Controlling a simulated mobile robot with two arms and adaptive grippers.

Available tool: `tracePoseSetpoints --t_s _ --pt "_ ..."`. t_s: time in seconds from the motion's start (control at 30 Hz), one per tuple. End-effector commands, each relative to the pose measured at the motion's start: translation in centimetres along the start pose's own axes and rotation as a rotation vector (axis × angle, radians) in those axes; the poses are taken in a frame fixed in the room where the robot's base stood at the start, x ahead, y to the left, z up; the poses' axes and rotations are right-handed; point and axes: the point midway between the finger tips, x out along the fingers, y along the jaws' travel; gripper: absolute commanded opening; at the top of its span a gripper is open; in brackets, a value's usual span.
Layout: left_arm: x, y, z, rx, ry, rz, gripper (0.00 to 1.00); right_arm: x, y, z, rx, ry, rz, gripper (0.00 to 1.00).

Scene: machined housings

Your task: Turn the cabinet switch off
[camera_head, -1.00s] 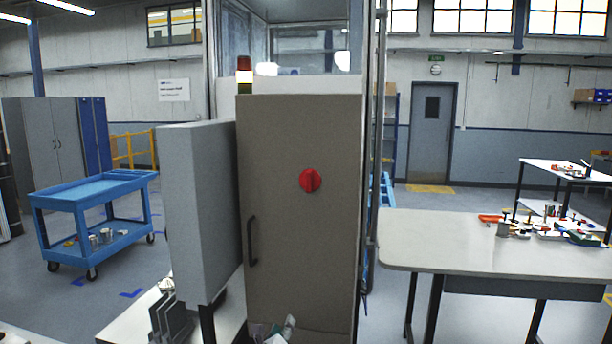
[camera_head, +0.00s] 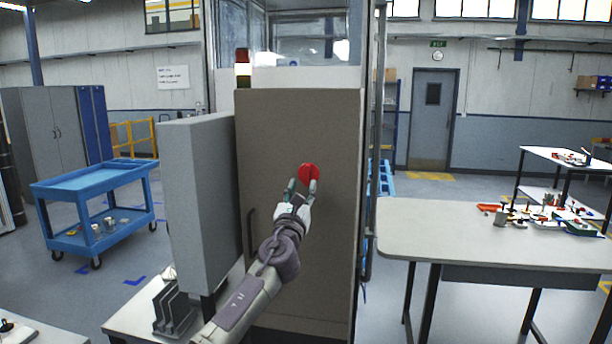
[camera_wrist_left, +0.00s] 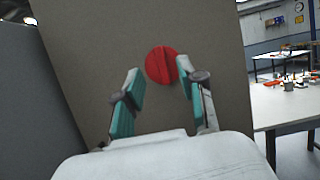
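The cabinet (camera_head: 275,130) is a tall grey-brown door with a dark vertical handle (camera_head: 251,232) on its left side. The red round switch (camera_head: 309,173) sits on the door, with a raised grip bar. In the left wrist view the switch (camera_wrist_left: 162,65) shows its bar close to upright. My left gripper (camera_head: 303,184) is in front of the door at the switch's lower edge. In the left wrist view its two teal-padded fingers (camera_wrist_left: 158,90) are spread open with nothing between them, the switch lying just beyond the tips. Contact cannot be told. My right gripper is not in view.
A grey box panel (camera_head: 200,205) stands out left of the door. A signal tower (camera_head: 243,68) is above it. A white table (camera_head: 480,240) with small parts is at right, a blue cart (camera_head: 95,180) at left. The door around the switch is clear.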

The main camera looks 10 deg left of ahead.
Motion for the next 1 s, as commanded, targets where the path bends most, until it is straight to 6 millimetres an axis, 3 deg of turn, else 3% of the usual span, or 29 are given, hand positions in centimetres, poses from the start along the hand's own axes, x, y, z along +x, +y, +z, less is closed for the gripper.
tracePoseSetpoints --t_s 0.2,0.4,0.83,0.87,1.0 --pt "3.2 -0.1 -0.3 0.002 -0.001 0.000 0.40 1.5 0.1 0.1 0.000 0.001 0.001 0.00" --pt "4.8 -0.1 -0.2 -0.001 -0.001 0.001 0.40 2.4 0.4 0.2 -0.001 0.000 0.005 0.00" --pt "5.5 0.0 -0.1 -0.001 0.001 0.000 0.40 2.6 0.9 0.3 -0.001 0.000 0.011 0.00" --pt "5.5 0.0 -0.1 -0.001 0.000 0.000 0.38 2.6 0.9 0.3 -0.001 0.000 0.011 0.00" --pt "5.5 0.0 -0.1 -0.001 0.000 0.000 0.15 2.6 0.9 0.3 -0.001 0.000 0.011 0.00"
